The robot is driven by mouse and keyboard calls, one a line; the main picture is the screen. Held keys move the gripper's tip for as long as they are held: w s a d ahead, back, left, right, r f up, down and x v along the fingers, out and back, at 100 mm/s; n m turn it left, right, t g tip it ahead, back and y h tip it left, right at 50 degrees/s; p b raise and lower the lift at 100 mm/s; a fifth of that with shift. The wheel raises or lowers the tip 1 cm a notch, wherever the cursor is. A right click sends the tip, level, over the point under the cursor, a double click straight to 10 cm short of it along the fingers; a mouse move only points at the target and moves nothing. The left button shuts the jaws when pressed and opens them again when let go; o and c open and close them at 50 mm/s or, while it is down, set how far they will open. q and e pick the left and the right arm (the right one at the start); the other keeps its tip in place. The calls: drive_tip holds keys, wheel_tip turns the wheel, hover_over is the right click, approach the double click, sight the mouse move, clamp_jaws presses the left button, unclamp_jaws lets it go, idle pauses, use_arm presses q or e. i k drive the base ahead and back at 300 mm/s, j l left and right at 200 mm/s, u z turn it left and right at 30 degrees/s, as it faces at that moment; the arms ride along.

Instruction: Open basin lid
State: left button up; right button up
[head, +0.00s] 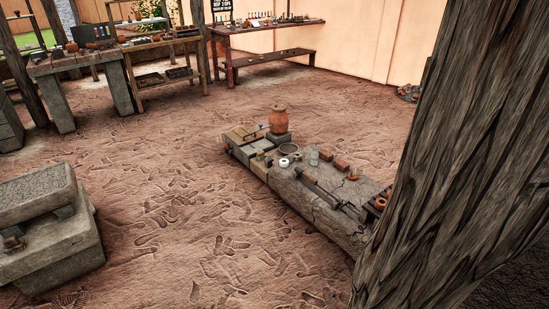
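No thing in the head view is plainly a basin with a lid. At the left edge, a grey stone block (55,255) bears a thick stone slab (35,193) with a gap between them. At the far end of a low stone bench (325,212), a flat-topped wooden and stone box (243,134) has a thin dark bar or handle above it. I cannot tell whether either is the basin. Neither of my grippers is in view.
A clay pot (279,120) stands at the bench's far end; bricks (342,164) and tools lie along it. A thick wooden post (450,160) blocks the right side. Work tables (265,42) line the back. The earth floor (165,190) between is open.

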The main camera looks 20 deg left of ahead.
sight(244, 133)
drive_tip(key=i+j, duration=0.15)
drive_tip(key=j, duration=0.2)
drive_tip(key=i+j, duration=0.15)
drive_tip(key=j, duration=0.2)
drive_tip(key=i+j, duration=0.2)
drive_tip(key=j, duration=0.15)
drive_tip(key=i+j+z, duration=0.1)
drive_tip(key=j, duration=0.25)
drive_tip(key=i+j, duration=0.2)
drive_tip(key=j, duration=0.15)
drive_tip(key=i+j, duration=0.15)
drive_tip(key=j, duration=0.2)
drive_tip(key=i+j, duration=0.15)
drive_tip(key=j, duration=0.2)
drive_tip(key=i+j+z, duration=0.15)
drive_tip(key=i+j, duration=0.6)
drive_tip(key=i, duration=0.2)
drive_tip(key=i+j+z, duration=0.2)
drive_tip(key=i+j, duration=0.65)
drive_tip(key=i+j+z, duration=0.15)
drive_tip(key=i+j, duration=0.7)
drive_tip(key=j, duration=0.2)
